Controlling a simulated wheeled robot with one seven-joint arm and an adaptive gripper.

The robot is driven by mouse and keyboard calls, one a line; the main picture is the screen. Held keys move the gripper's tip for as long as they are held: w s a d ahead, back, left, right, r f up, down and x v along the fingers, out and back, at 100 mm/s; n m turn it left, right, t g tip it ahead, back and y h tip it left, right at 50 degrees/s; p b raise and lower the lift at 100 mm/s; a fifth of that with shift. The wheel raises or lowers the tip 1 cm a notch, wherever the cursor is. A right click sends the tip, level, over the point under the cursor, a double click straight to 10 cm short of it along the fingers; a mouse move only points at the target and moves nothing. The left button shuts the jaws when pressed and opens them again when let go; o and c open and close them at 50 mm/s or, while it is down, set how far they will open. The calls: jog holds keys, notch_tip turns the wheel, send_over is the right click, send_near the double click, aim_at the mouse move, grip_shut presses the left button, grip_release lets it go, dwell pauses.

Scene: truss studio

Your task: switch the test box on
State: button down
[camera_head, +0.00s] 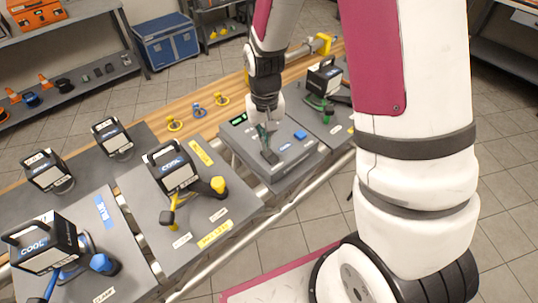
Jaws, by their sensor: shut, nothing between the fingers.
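The test box (292,171) is a grey, flat-topped box at the middle of the view, on the bench. A small lit green display (238,118) sits at its far left corner. A blue button or patch (300,135) and small pale labels are on its top. My gripper (266,148) points down over the middle of the box top, with its fingers shut and empty. A dark piece (270,157) shows at the fingertips; I cannot tell if it is a switch or whether the fingers touch it. My gripper hides part of the panel.
Grey boards with black COOL lamps (174,170) and yellow or blue clamps stand to the left. Another black lamp (324,78) stands behind right of the box. Shelves and a blue chest (166,42) are behind.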

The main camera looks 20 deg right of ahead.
jog(key=shift+f+b, duration=0.35)
jog(key=shift+f, duration=0.9)
dwell(0.6)
jog(key=shift+r+p, duration=1.35)
jog(key=shift+r, duration=2.2)
jog(key=shift+r, duration=0.3)
notch_tip(320, 180, up, 9)
jog(key=t, duration=0.2)
send_over(269, 157)
jog(key=s+r+n+t+b, duration=0.1)
jog(key=s+r, duration=0.3)
jog(key=r, duration=0.3)
jog(key=s+r+t, duration=0.1)
jog(key=s+r, duration=0.2)
jog(key=s, duration=0.3)
jog(key=s+r+n+t+b, duration=0.1)
jog(key=s+r, duration=0.2)
jog(key=s, duration=0.2)
jog(key=shift+s+r+t, duration=0.2)
jog(key=shift+s+t, duration=0.1)
jog(key=shift+s, duration=0.1)
